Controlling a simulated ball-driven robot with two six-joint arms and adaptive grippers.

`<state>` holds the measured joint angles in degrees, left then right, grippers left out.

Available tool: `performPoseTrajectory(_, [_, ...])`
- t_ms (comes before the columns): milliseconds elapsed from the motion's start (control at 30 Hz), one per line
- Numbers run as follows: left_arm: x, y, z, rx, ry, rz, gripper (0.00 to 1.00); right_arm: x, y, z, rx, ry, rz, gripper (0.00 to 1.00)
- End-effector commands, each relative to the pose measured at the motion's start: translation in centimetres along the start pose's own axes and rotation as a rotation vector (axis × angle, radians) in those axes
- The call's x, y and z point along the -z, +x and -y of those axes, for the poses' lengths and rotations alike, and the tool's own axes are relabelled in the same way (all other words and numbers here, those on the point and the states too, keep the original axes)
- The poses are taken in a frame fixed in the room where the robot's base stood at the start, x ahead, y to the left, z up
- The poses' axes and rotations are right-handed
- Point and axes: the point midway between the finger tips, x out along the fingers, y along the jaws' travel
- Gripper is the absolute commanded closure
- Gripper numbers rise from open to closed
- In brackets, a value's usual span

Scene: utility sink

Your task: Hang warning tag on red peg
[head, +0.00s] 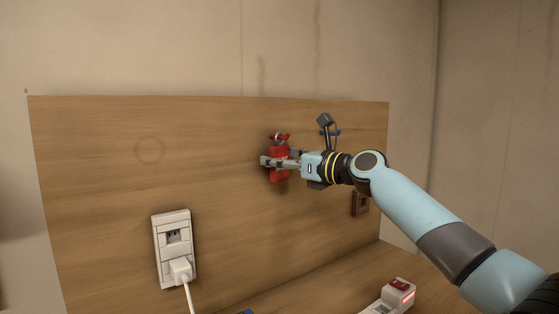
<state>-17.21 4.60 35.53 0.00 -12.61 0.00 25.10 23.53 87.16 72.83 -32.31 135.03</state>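The red warning tag (278,176) is upright in front of the wooden panel, right of its middle. A red peg (281,135) shows at the tag's upper end, with a small ring-like part by it. I cannot tell whether the tag's hole is around the peg or only in front of it. My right gripper (272,162) reaches in from the right, its fingers across the tag's middle, and looks shut on it. The fingers hide part of the tag. My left gripper is not in view.
A white wall socket (173,234) with a plug (181,270) and cord is at lower left. A brown fitting (360,204) is below my wrist. A power strip (391,297) lies at the bottom right.

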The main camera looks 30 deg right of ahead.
Motion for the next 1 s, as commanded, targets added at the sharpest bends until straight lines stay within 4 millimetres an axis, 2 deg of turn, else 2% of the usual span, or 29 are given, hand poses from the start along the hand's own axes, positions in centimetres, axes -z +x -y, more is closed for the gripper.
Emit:
performPoseTrajectory(33, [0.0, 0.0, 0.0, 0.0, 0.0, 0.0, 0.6, 0.0, 0.0, 0.0, 0.0, 0.0, 0.0, 0.43])
performPoseTrajectory(200, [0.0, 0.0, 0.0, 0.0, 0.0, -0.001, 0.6, 0.0, 0.0, 0.0, 0.0, 0.0, 0.0, 0.21])
performPoseTrajectory(467, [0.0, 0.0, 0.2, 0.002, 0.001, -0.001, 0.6, 0.0, -0.1, 0.0, 0.001, 0.0, 0.0, 0.21])
performPoseTrajectory(567, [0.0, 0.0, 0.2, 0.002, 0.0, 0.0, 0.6, 0.1, -0.7, 0.1, 0.002, -0.001, -0.001, 0.21])
performPoseTrajectory(667, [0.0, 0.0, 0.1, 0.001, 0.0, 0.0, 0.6, 0.2, -2.2, 0.1, 0.001, -0.004, -0.004, 0.21])
performPoseTrajectory(1000, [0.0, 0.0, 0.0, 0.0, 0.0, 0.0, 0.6, 0.1, -9.7, 0.0, -0.001, -0.006, -0.006, 0.21])
